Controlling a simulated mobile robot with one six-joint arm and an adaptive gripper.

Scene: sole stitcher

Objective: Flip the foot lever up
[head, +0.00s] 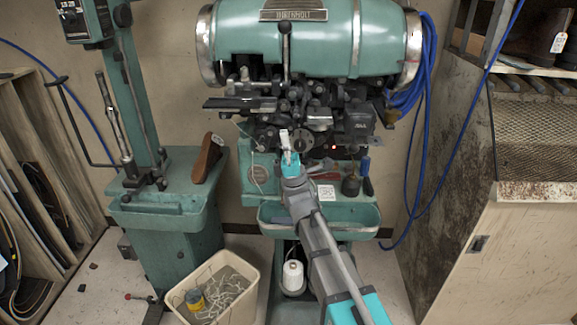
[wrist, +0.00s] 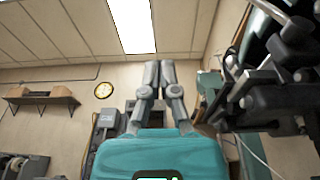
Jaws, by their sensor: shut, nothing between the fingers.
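The green sole stitcher (head: 315,45) stands at the centre of the head view, with a dense cluster of dark metal parts under its drum. An upright lever with a black knob (head: 285,28) rises at its front. I cannot tell for certain which part is the foot lever. My gripper (head: 285,140) is in front of the dark mechanism, left of a small red light (head: 333,147). In the wrist view my gripper (wrist: 159,68) is shut and empty, with dark machine parts (wrist: 275,85) to its right. I cannot tell from these views whether it touches the machine.
A green tray (head: 360,215) is below the mechanism, near my arm. A green stand (head: 155,205) with a brown shoe form (head: 207,158) is to the left. A beige bin (head: 240,300) is on the floor. Blue hoses (head: 425,110) hang at the right beside a wooden cabinet (head: 510,250).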

